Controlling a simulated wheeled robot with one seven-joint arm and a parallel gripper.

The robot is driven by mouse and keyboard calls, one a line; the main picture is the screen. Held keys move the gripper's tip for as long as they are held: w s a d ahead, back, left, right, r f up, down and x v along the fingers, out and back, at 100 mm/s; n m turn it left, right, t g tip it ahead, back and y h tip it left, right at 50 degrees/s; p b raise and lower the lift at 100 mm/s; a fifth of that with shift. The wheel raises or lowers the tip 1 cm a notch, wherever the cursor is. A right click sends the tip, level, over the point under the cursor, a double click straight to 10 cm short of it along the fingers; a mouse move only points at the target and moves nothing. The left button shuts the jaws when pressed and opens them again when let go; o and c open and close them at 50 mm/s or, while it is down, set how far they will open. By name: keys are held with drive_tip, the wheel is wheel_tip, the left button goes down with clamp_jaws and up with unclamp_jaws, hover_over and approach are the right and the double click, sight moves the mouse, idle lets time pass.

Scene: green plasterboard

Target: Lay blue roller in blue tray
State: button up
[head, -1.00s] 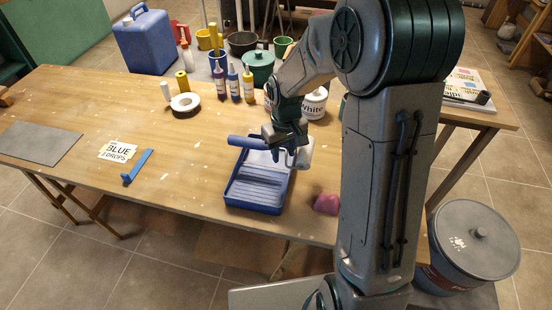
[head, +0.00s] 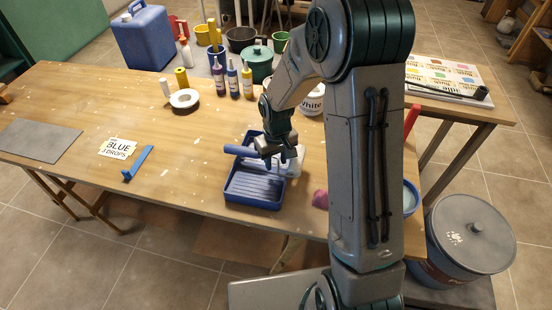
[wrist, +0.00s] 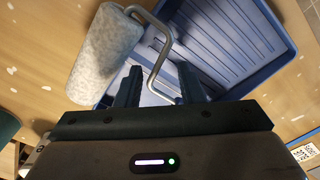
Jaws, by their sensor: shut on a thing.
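The blue tray (head: 238,198) lies on the wooden table, with its ribbed slope toward the near side. My gripper (head: 281,160) is over the tray's far end, shut on the blue roller. The roller's blue handle (head: 238,150) sticks out to the left of the jaws. Its pale sleeve (head: 294,166) is on the right, by the tray's far right edge. In the wrist view the speckled sleeve (wrist: 106,50) lies at upper left and overlaps the tray (wrist: 235,45). The bent wire runs down between my fingers (wrist: 158,80). I cannot tell whether the roller touches the tray.
A pink lump (head: 320,199) lies right of the tray, partly behind my arm.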

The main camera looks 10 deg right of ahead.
drive_tip(key=shift+f+b, duration=0.35)
drive_tip(key=shift+f, duration=0.1)
drive_tip(key=o, duration=1.1)
drive_tip(key=shift+c, duration=0.2)
drive_tip(key=shift+r, duration=0.15)
drive_tip(key=shift+r+p, duration=0.55)
drive_tip(key=shift+p, duration=0.15)
wheel_tip(320, 180, up, 12)
drive_tip(key=b, duration=0.2)
drive_tip(key=s+d+r+m+t, duration=0.1)
drive_tip(key=s+d+r+m, duration=0.1)
drive_tip(key=s, duration=0.8)
drive_tip(key=s+d+r+m+t, duration=0.2)
drive_tip(key=s+d+r, duration=0.2)
drive_tip(key=s, duration=0.5)
wheel_tip(320, 180, up, 2)
drive_tip(key=shift+s+r+t, duration=0.2)
drive_tip(key=shift+s+t, duration=0.1)
drive_tip(key=shift+s, duration=0.05)
